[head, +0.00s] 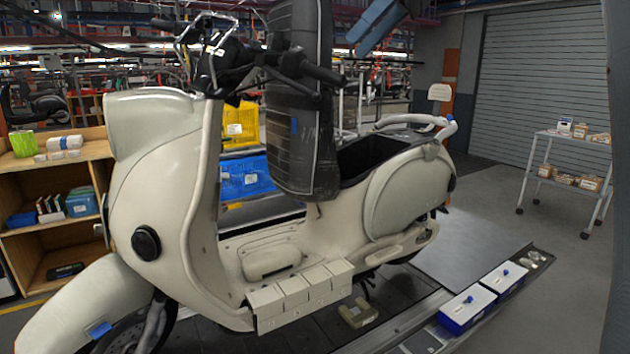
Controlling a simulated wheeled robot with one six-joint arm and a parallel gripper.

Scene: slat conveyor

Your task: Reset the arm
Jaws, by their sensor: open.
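My gripper is not in view in the head view, and I see no part of my arm that I can be sure of. A cream scooter (160,150) stands across the middle of the view, its front to the left. A tall dark padded piece (300,110) stands upright behind its handlebar (240,60); I cannot tell if it is joined to the scooter. The rear body (405,190) is open on top, with a dark cavity (365,155) showing. Several small cream boxes (300,292) sit in a row along the footboard edge.
The slat conveyor (400,290) runs under the scooter. Two white-and-blue boxes (467,307) lie at its right edge. A wooden shelf (45,235) stands left, with yellow (240,122) and blue bins (245,175) behind. A white cart (570,187) stands right; floor beside it is clear.

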